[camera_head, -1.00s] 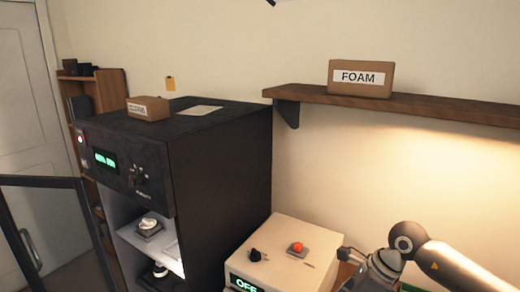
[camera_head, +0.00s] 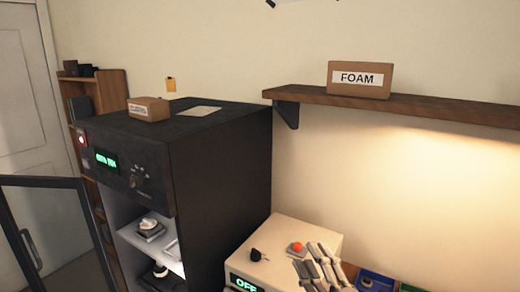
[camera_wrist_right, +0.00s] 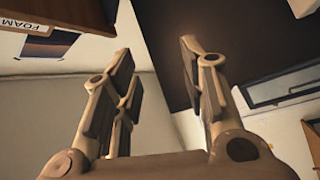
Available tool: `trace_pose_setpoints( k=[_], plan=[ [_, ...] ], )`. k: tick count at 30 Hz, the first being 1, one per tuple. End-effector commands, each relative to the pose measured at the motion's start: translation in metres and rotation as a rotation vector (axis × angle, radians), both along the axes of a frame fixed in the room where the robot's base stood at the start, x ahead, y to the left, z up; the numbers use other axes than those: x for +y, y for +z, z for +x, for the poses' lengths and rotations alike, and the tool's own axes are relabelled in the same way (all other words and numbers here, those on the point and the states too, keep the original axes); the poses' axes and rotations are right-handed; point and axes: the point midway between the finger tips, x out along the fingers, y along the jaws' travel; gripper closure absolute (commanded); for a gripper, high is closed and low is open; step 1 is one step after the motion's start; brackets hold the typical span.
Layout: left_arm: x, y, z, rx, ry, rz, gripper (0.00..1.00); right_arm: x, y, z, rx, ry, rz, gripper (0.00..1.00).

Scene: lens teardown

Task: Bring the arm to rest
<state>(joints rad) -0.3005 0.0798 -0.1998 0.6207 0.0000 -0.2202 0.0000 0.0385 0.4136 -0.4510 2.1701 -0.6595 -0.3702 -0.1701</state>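My right gripper (camera_head: 318,266) is at the bottom of the head view, its fingers pointing up just in front of the right side of a cream box with a red button. In the right wrist view the right gripper (camera_wrist_right: 158,75) has its fingers spread wide apart, with nothing between them. My left gripper is not in either view.
A black cabinet (camera_head: 222,160) with its door (camera_head: 52,182) open stands at left. The cream box (camera_head: 310,231) reads OFF. A wall shelf (camera_head: 440,109) holds a FOAM box (camera_head: 359,92). A blue bin (camera_head: 376,282) lies at the lower right.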

Motion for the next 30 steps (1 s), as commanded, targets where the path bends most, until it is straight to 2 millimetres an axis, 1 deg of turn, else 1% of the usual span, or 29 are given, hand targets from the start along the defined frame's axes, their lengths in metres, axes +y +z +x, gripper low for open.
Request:
trace_pose_setpoints(
  k=[1, 2, 3, 5, 6, 8, 9, 11, 12, 14, 15, 17, 18, 20, 21, 23, 24, 25, 29, 30],
  plan=[
    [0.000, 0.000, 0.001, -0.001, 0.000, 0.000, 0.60, -0.017, -0.022, -0.004, 0.113, -0.067, 0.087, 0.61],
    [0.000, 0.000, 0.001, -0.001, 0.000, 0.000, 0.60, -0.028, -0.036, -0.007, 0.182, -0.108, 0.136, 0.61],
    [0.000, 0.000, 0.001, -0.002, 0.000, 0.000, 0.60, -0.041, -0.056, -0.013, 0.273, -0.159, 0.199, 0.61],
    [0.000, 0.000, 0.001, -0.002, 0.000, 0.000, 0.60, -0.058, -0.087, -0.026, 0.413, -0.237, 0.286, 0.61],
    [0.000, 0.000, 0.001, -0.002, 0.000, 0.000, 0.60, -0.068, -0.109, -0.038, 0.510, -0.290, 0.341, 0.61],
    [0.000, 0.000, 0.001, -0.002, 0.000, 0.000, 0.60, -0.081, -0.140, -0.060, 0.653, -0.364, 0.418, 0.61],
    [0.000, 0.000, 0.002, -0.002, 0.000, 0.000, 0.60, -0.087, -0.160, -0.077, 0.747, -0.412, 0.466, 0.61],
    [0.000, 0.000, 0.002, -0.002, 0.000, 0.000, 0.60, -0.094, -0.186, -0.104, 0.877, -0.475, 0.524, 0.61],
    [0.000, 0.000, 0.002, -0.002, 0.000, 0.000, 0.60, -0.096, -0.201, -0.122, 0.958, -0.514, 0.558, 0.61],
    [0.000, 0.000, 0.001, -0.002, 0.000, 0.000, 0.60, -0.099, -0.220, -0.148, 1.068, -0.564, 0.600, 0.61],
    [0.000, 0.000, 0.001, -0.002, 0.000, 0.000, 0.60, -0.099, -0.230, -0.166, 1.136, -0.594, 0.623, 0.61],
    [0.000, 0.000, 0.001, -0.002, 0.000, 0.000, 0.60, -0.099, -0.243, -0.190, 1.229, -0.637, 0.654, 0.61],
    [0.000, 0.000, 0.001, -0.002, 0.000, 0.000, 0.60, -0.099, -0.250, -0.207, 1.289, -0.662, 0.672, 0.61],
    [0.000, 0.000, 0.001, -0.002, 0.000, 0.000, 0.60, -0.097, -0.258, -0.231, 1.374, -0.699, 0.694, 0.61],
    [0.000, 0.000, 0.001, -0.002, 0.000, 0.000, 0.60, -0.096, -0.263, -0.246, 1.428, -0.720, 0.708, 0.61],
    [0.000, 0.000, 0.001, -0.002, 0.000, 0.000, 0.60, -0.094, -0.268, -0.269, 1.507, -0.752, 0.725, 0.61],
    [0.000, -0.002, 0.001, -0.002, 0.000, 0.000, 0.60, -0.093, -0.277, -0.276, 1.538, -0.766, 0.730, 0.61],
    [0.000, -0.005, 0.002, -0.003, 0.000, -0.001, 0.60, -0.093, -0.288, -0.271, 1.534, -0.764, 0.726, 0.61],
    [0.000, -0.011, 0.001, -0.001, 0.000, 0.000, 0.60, -0.092, -0.327, -0.262, 1.542, -0.769, 0.717, 0.61],
    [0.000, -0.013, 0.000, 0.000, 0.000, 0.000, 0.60, -0.092, -0.340, -0.261, 1.546, -0.771, 0.715, 0.61]
  ],
)
